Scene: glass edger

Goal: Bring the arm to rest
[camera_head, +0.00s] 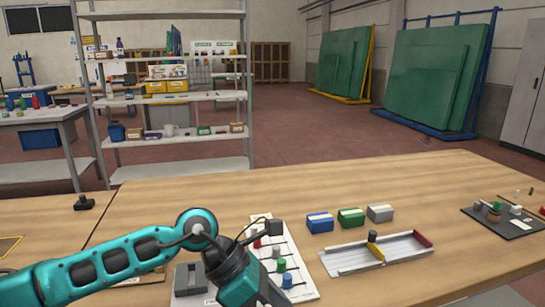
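My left arm (130,257) comes in from the left edge, teal and black. It bends at a round teal joint (196,223) and runs down to the bottom edge over the wooden table (450,185). No fingertips of my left gripper can be made out, so what it may hold is hidden. My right arm and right gripper are not in view.
Beside my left arm is a white board (300,270) with coloured pegs, partly covered by the arm. Blue (320,222), green (351,217) and grey (380,213) blocks stand behind a white tray (345,265). A dark mat (510,228) with small parts lies at right.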

